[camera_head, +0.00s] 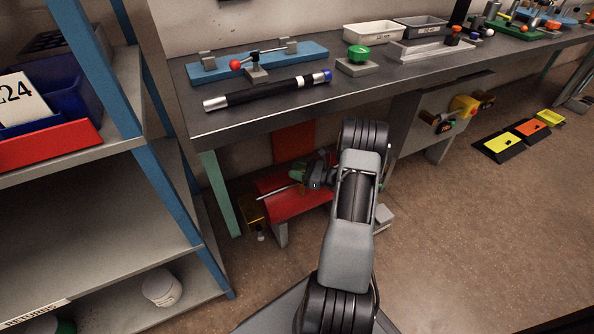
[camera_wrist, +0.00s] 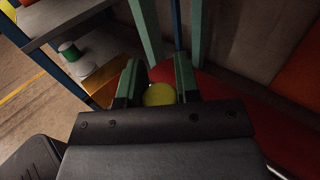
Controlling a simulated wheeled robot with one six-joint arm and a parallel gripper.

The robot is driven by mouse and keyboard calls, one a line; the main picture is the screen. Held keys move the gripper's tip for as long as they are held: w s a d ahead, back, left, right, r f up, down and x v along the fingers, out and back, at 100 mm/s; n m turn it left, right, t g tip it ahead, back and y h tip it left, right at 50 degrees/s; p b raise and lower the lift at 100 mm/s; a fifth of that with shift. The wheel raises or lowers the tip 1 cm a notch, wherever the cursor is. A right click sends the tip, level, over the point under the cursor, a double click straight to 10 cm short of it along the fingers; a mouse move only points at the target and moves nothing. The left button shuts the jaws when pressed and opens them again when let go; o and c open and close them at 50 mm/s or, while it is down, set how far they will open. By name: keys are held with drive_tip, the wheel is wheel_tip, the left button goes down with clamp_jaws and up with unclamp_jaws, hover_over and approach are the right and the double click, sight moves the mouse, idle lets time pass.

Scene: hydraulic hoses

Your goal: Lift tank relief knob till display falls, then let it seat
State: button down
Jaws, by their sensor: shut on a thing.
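The red tank (camera_head: 284,205) sits low under the workbench; it also shows in the wrist view (camera_wrist: 205,82). My gripper (camera_head: 296,173) is over the tank, pointing down at its top. In the wrist view my gripper (camera_wrist: 158,88) has its two green fingers on either side of a round yellow knob (camera_wrist: 158,96), shut on it. I take this for the tank relief knob. Its stem and seat are hidden, so I cannot tell how far it is lifted. No readable tank display shows in either view.
The workbench (camera_head: 250,113) overhangs the tank, with a green leg (camera_head: 219,190) left of it. A blue-posted shelf (camera_head: 185,205) stands at the left. A panel with knobs (camera_head: 440,121) is under the bench at right. Open floor (camera_head: 480,230) lies right of my arm.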

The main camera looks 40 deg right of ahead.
drive_tip(key=shift+r+p, duration=0.3)
drive_tip(key=shift+r, duration=0.35)
drive_tip(key=c, duration=0.8)
unclamp_jaws()
drive_tip(key=shift+c, duration=0.2)
drive_tip(key=shift+d, duration=0.1)
drive_tip(key=p+v, duration=0.2)
drive_tip(key=v, duration=1.1)
drive_tip(key=shift+s+d+p, duration=0.2)
drive_tip(key=shift+s+p, duration=0.1)
drive_tip(key=shift+p, duration=0.1)
